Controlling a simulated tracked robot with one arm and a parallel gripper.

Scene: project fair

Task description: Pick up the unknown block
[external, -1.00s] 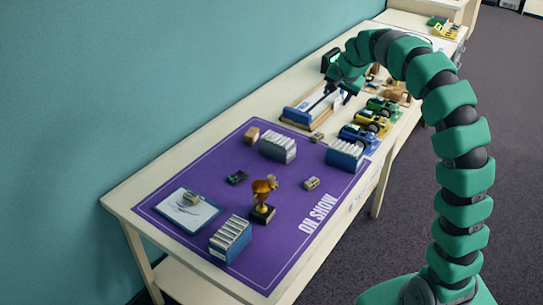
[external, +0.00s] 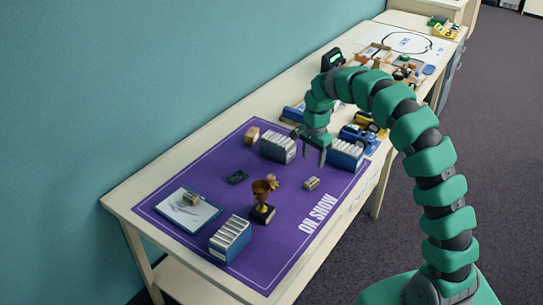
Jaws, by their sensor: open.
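My gripper (external: 309,149) is open and empty, pointing down above the purple mat (external: 215,172), between two blue boxes of pale cards. Which item is the unknown block I cannot tell. A plain tan block (external: 252,134) sits at the mat's far left edge, left of my gripper. A small tan block-like piece (external: 312,183) lies on the mat below my gripper in the picture. A small dark piece (external: 237,177) lies left of the trophy. Another small tan piece (external: 192,199) rests on the white clipboard (external: 174,213).
Blue card boxes stand at the back (external: 278,147), right (external: 346,154) and front (external: 230,239). A gold trophy (external: 263,193) stands mid-mat. Toy vehicles (external: 362,136) are beyond the right box.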

